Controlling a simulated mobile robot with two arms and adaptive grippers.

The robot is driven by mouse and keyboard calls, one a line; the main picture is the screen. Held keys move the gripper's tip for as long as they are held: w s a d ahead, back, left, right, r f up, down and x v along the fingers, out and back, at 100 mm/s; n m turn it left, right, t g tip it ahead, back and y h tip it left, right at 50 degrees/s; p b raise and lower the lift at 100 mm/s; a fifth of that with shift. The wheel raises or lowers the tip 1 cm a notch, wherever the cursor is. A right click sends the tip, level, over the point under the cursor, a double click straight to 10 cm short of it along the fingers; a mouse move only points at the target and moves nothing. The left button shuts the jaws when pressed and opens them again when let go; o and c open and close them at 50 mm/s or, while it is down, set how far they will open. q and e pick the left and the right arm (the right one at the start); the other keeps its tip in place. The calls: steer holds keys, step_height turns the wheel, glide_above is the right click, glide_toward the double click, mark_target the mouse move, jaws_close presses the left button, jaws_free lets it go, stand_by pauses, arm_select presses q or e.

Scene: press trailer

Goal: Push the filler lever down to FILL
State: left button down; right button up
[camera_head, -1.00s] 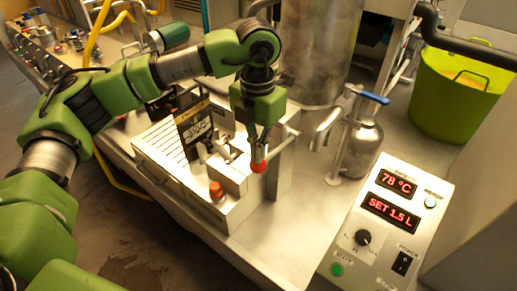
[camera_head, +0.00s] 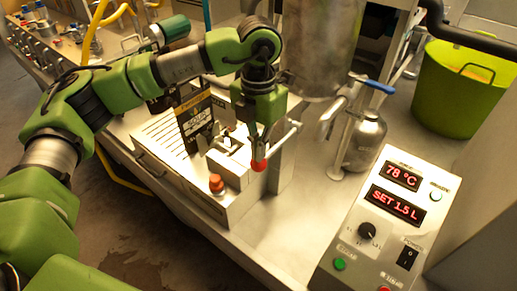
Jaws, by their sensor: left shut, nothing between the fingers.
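The filler lever appears to be the metal rod (camera_head: 282,141) ending in a red ball knob (camera_head: 258,165), on the right side of a pale metal filler housing (camera_head: 208,209). The rod slopes down to the left toward the ball. My left gripper (camera_head: 261,147) points down with its fingers shut and empty. Its tips are at or just above the red ball; I cannot tell if they touch it. No FILL mark is readable. My right gripper is not in view.
A dark sign (camera_head: 194,121) and a red button (camera_head: 216,183) are on the housing. Right of it stand a blue-handled tap (camera_head: 374,86), a steel bottle (camera_head: 364,145) and a control panel (camera_head: 377,238) reading 78 °C and SET 1.5 L. A steel tank (camera_head: 318,45) stands behind.

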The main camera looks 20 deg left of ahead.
arm_select(q)
step_height(320, 180, up, 10)
steer(key=p, duration=0.5)
steer(key=shift+f, duration=0.15)
stand_by(0.3)
